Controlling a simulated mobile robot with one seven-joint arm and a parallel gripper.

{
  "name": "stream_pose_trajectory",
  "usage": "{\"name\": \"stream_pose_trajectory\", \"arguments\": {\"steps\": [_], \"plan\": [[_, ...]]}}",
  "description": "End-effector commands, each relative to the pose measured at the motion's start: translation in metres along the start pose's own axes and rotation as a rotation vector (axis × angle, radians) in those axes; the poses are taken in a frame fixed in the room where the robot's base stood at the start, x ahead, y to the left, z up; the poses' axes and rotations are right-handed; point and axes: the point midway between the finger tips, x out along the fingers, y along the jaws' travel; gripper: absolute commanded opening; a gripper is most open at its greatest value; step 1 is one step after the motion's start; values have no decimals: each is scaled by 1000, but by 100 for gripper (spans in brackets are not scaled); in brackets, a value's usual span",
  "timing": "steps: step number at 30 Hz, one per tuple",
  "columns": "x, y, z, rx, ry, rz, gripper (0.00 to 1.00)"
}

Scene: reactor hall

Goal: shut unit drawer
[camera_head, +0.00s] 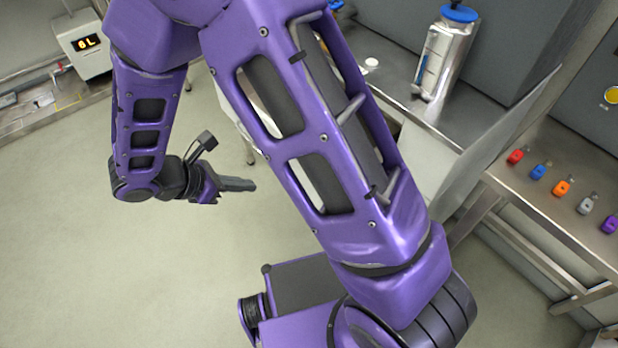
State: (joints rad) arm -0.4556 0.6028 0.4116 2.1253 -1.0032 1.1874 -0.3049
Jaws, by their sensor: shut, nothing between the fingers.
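My gripper (238,184) is at the left of the picture, over bare floor. Its dark fingers are together, point right and hold nothing. A pale unit (432,163) stands below the steel counter, partly behind my purple arm. A brownish opening (394,127) shows at its top, beside the arm; it may be the inside of the drawer. My arm covers most of this area, so the drawer front and how far it stands out cannot be told. My gripper is well left of the unit and apart from it.
A steel canister with a blue lid (449,50) stands on the counter. A thin grey panel (497,143) stands upright at the counter's end. A steel bench (565,215) at right carries several coloured tags. A display box (83,45) is at upper left. Floor at lower left is clear.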

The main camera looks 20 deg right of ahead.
Motion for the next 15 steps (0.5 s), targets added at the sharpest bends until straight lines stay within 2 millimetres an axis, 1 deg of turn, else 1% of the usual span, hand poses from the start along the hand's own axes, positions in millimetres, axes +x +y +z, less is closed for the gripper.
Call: {"name": "stream_pose_trajectory", "arguments": {"steps": [5,8,11,15], "plan": [[1,-6,-4,-56,-16,11,0],[9,-6,-5,-58,-17,9,0],[25,-7,-5,-59,-16,8,0],[54,-7,-5,-58,-16,6,0]]}}
